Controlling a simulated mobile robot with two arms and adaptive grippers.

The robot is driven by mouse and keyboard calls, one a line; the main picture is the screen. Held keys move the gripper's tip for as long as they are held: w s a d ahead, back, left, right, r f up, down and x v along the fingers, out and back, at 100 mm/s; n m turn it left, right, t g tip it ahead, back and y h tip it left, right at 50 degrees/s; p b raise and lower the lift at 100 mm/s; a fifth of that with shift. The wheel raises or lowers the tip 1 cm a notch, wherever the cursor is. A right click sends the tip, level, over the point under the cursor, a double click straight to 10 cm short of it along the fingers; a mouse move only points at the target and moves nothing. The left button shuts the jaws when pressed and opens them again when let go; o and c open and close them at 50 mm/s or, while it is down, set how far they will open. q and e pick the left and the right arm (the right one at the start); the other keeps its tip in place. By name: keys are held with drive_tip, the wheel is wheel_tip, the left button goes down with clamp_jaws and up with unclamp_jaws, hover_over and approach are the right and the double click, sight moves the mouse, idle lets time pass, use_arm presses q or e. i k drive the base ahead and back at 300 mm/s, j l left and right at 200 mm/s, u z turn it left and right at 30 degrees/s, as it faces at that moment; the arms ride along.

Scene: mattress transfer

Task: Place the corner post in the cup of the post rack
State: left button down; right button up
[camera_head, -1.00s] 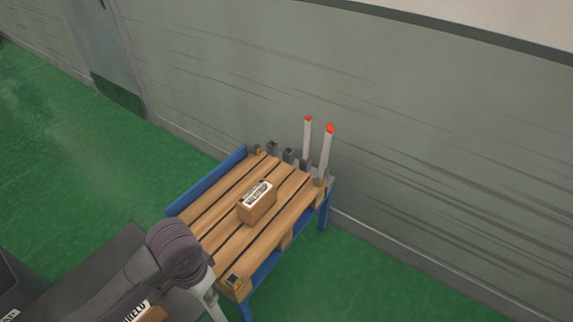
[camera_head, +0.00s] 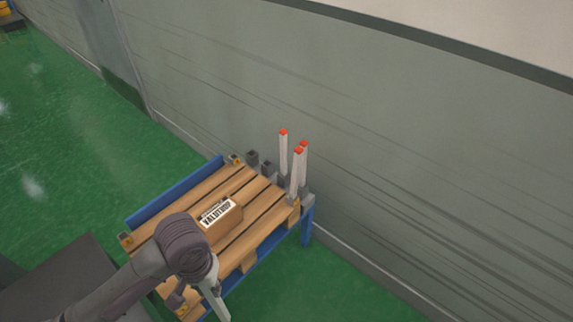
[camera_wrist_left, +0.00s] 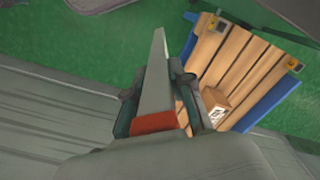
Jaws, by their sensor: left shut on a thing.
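My left gripper (camera_head: 200,290) is shut on a grey corner post, whose lower part shows below the fingers in the head view (camera_head: 221,306). In the left wrist view the post (camera_wrist_left: 153,85) has a red end (camera_wrist_left: 154,122) and sits between the two fingers (camera_wrist_left: 158,105). The post rack stands along the pallet's far end by the wall. The held post is at the pallet's near side, apart from the rack. My right gripper is not in view.
A wooden pallet (camera_head: 185,201) on a blue frame (camera_head: 180,189) carries a labelled cardboard box (camera_head: 229,222) near its middle. Yellow-marked brackets (camera_head: 126,239) sit at its corners. A grey wall (camera_head: 420,170) runs behind. Green floor (camera_head: 60,190) is clear at left.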

sight(267, 174)
drive_tip(key=i+j, duration=0.1)
drive_tip(key=i, duration=0.65)
drive_tip(key=i+j+z, duration=0.1)
drive_tip(key=i, duration=0.6)
drive_tip(key=i+j, duration=0.35)
drive_tip(key=i, duration=0.1)
